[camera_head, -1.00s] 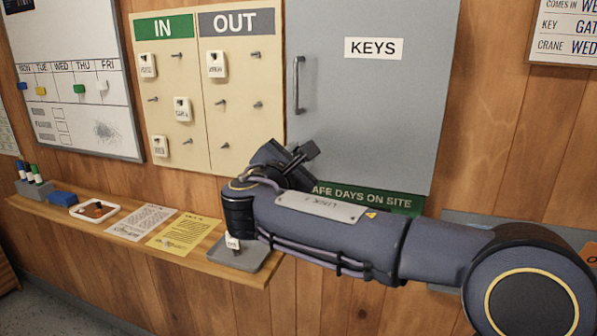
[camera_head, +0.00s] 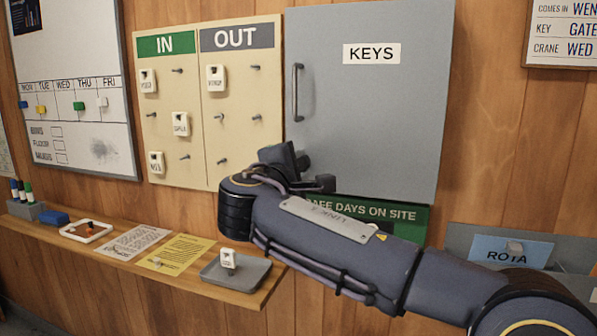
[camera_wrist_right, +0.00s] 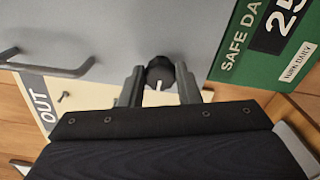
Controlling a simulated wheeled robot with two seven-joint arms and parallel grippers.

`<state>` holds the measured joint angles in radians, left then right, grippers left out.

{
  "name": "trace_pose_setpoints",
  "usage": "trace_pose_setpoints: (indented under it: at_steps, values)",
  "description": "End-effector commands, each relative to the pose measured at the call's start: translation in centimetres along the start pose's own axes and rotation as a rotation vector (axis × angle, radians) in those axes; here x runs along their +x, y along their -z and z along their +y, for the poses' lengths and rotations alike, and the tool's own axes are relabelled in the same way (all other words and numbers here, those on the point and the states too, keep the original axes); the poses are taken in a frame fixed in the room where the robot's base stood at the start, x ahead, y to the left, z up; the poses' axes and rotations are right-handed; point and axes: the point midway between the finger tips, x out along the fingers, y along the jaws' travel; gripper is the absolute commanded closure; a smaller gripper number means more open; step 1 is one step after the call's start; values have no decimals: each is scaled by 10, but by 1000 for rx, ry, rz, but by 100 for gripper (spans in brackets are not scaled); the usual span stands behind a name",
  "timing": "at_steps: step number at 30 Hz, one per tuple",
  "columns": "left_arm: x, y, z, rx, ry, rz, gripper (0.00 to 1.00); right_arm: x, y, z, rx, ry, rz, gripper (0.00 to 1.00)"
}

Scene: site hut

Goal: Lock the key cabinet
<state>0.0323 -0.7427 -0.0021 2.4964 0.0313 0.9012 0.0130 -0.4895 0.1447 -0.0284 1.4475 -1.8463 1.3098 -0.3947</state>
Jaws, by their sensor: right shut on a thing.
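The grey key cabinet (camera_head: 375,100) hangs on the wall with its door shut and a KEYS label (camera_head: 371,54) on it. Its bar handle (camera_head: 297,92) is on the door's left side. My right gripper (camera_head: 305,168) is at the door's lower left, below the handle. In the right wrist view, its fingers are shut on a round black knob (camera_wrist_right: 160,70) with a white mark, in front of the cabinet door (camera_wrist_right: 150,25). The arm hides the knob in the head view. My left gripper is not in view.
An IN/OUT board (camera_head: 207,110) with tags on pegs hangs left of the cabinet. A wooden shelf (camera_head: 245,298) below holds a grey tray (camera_head: 232,275) with a white tag, papers and pens. A green sign (camera_head: 365,213) is under the cabinet.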

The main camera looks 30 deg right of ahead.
Motion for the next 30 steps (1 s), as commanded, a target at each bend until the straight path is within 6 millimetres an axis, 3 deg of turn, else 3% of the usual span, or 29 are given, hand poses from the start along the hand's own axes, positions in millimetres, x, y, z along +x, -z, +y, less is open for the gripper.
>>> trace_pose_setpoints:
  at_steps: [13,14,18,26,30]
  values:
    - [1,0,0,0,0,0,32,0,0,-1,12,2,0,93]
    - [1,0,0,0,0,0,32,0,0,-1,12,2,0,68]
    - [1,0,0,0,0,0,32,0,0,0,11,2,0,49]
    - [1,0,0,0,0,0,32,0,0,0,10,1,0,48]
    - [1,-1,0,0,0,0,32,-10,0,0,11,0,2,48]
